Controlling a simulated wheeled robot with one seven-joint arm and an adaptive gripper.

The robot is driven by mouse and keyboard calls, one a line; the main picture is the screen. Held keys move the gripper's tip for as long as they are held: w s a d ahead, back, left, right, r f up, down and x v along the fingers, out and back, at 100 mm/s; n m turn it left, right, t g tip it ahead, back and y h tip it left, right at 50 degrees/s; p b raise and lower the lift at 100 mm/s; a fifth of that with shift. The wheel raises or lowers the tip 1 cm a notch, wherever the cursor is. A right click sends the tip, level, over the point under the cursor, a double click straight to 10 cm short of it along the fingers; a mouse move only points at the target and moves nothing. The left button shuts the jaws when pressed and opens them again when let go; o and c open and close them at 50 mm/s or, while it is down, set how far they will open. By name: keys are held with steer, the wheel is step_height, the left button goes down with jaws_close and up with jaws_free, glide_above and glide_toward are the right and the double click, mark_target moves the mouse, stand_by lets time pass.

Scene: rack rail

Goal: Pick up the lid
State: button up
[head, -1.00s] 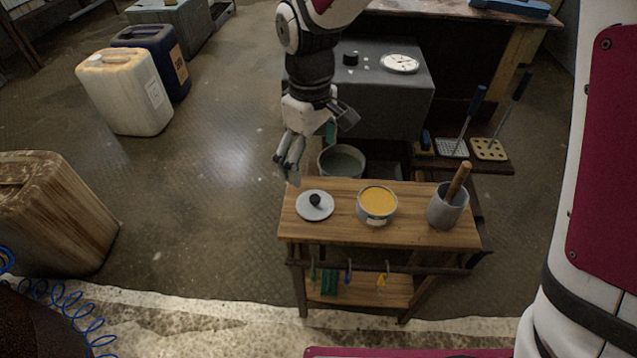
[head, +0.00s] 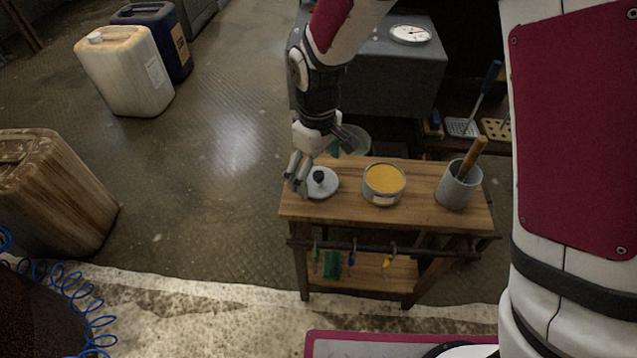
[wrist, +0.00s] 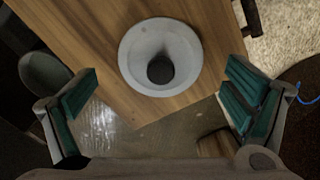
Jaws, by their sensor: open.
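The lid (head: 328,187) is a round, light grey disc with a black knob. It lies on the left end of the wooden table top (head: 416,208). In the wrist view the lid (wrist: 143,48) is above the middle, with its dark knob (wrist: 160,69) between the lines of the two fingers. My gripper (head: 297,189) is at the lid's left edge in the head view. Its green-padded fingers (wrist: 160,103) are wide apart with nothing between them. I cannot tell the exact height of the fingertips above the table.
A pot of orange contents (head: 384,184) stands right of the lid, and a grey crock with a wooden handle (head: 458,188) stands farther right. A grey bowl (head: 358,138) sits behind the table. Small tools hang from the front rail (head: 375,249).

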steer(key=shift+f, duration=0.7)
steer(key=shift+c, duration=0.2)
steer(key=shift+r, duration=0.1)
steer(key=c, duration=1.4)
steer(key=shift+s, duration=0.1)
steer(key=c, duration=0.4)
